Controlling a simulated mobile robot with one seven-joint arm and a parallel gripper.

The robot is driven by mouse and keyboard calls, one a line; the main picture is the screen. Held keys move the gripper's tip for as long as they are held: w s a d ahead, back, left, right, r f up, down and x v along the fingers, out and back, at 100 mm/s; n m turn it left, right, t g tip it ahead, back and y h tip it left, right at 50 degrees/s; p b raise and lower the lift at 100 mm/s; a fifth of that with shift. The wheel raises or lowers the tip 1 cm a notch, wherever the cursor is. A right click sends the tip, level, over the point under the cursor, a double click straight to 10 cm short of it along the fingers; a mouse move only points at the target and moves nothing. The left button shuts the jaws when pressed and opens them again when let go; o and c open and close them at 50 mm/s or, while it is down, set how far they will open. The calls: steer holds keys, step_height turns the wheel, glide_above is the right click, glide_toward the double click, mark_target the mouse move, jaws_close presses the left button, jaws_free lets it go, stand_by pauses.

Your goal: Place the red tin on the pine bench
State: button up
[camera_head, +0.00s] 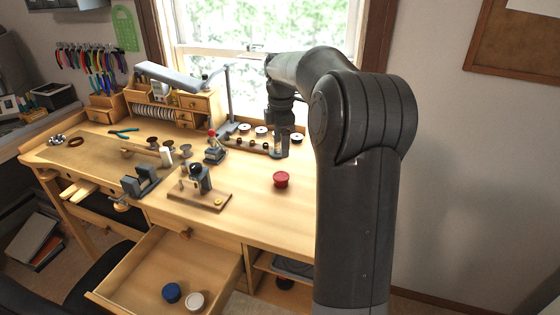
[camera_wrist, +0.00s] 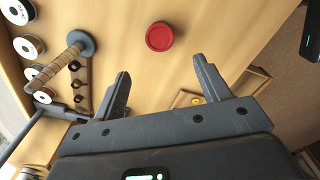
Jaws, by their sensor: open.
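The red tin (camera_head: 281,179) is a small round lidded tin. It sits on the bare right part of the pine bench (camera_head: 270,215), and nothing touches it. In the wrist view the red tin (camera_wrist: 159,37) shows from above, beyond the fingertips and roughly centred between them. My gripper (camera_head: 281,155) hangs above the bench, behind the tin in the head view. In the wrist view my gripper (camera_wrist: 161,70) is open, with nothing between its fingers.
An open drawer (camera_head: 165,262) at the front holds a blue tin (camera_head: 171,292) and a white tin (camera_head: 194,301). A small device on a wooden board (camera_head: 200,196) stands left of the red tin. Spools (camera_head: 261,131) stand near the window.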

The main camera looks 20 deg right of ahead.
steer(key=s+a+r+m+t+h, duration=0.1)
steer(key=s+a+r+m, duration=0.25)
steer(key=s+a, duration=0.3)
steer(key=s+a+r+m+t, duration=0.1)
steer(key=s+a+r+m, duration=0.3)
steer(key=s, duration=0.4)
steer(key=s+a+f+m+t, duration=0.1)
steer(key=s+a+f+m, duration=0.2)
steer(key=s, duration=0.5)
steer(key=s+a+f+m+t+y, duration=0.1)
steer(key=s+a+f+m+t, duration=0.1)
steer(key=s+m, duration=0.3)
steer(key=s+a+f, duration=0.1)
steer(key=s, duration=0.3)
steer(key=shift+a+f+t, duration=0.2)
steer(key=shift+f+t, duration=0.1)
steer(key=shift+f, duration=0.1)
